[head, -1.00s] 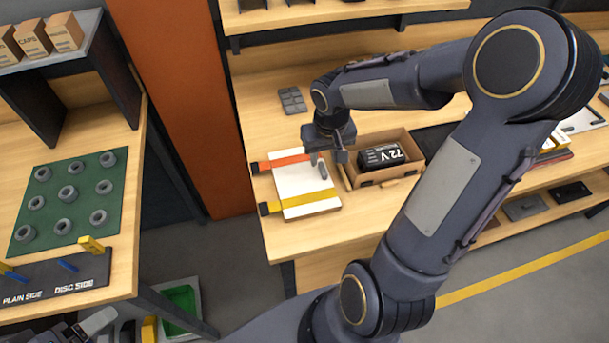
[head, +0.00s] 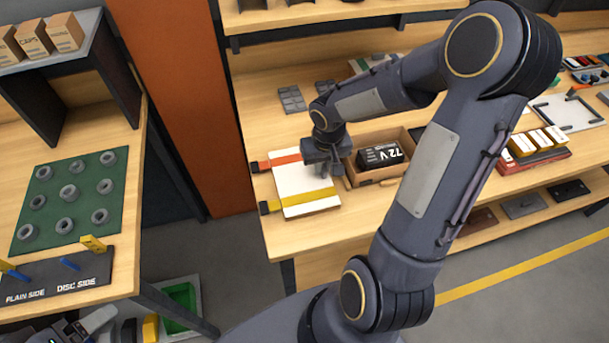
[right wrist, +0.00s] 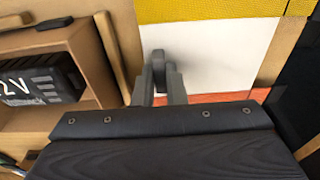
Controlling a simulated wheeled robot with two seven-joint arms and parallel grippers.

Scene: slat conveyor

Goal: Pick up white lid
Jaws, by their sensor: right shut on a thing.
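The white lid (head: 292,180) lies flat on the wooden bench, with an orange strap (head: 282,161) and a yellow strap (head: 297,199) across it. In the right wrist view the white lid (right wrist: 215,55) carries an upright grey handle (right wrist: 158,62). My right gripper (head: 325,172) is over the lid's right part. In the right wrist view its two fingers (right wrist: 158,85) are shut on the handle, one on each side. In the head view the arm hides the handle. A part that seems to be my left gripper (head: 98,322) shows at the lower left edge, its jaws unclear.
A grey tile set (head: 292,99) lies behind. At left, a green mat (head: 50,218) holds several grey rings on another table.

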